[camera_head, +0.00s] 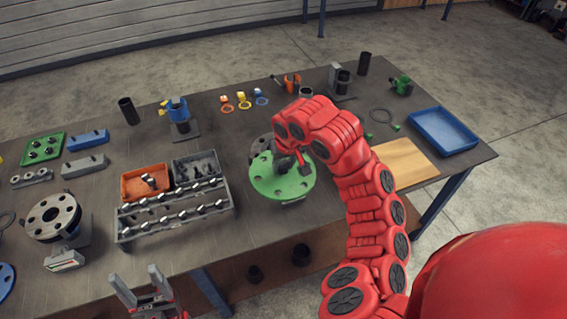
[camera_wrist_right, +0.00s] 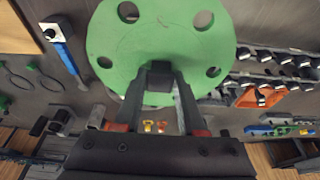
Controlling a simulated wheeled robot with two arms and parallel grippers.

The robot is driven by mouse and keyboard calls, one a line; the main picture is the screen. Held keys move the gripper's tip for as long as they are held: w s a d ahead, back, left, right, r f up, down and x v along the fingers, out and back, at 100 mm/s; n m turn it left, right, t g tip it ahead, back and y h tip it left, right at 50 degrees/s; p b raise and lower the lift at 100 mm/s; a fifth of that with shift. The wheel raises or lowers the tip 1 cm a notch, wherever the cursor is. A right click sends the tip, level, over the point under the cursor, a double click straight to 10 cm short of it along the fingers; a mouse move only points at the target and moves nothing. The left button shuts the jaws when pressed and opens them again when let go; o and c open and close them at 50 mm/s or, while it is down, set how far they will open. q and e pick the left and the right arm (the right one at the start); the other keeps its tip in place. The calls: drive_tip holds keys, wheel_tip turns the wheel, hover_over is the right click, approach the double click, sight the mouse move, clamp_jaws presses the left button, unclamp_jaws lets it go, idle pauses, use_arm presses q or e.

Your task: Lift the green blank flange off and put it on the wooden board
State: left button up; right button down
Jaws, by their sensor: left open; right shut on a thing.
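The green blank flange (camera_head: 268,184) is a round plate with holes near its rim, in the middle of the head view. It also fills the upper middle of the right wrist view (camera_wrist_right: 150,32). My right gripper (camera_head: 303,163) is shut on the dark block at the flange's centre, seen between the fingertips (camera_wrist_right: 160,74). A grey flange (camera_head: 259,146) shows partly behind the green one; I cannot tell the gap between them. The wooden board (camera_head: 408,163) lies bare at the right of the table. My left gripper (camera_head: 145,299) is open and empty at the table's front edge.
Left of the green flange is a grey rack (camera_head: 174,215) of bolts with an orange bin (camera_head: 133,187). A grey flange on a stand (camera_head: 53,218) is further left. Small green pieces and a dark ring (camera_head: 380,115) lie behind the board.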

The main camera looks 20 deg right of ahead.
sight(282, 162)
drive_tip(key=shift+r+p, duration=1.8)
drive_tip(key=shift+r, duration=0.05)
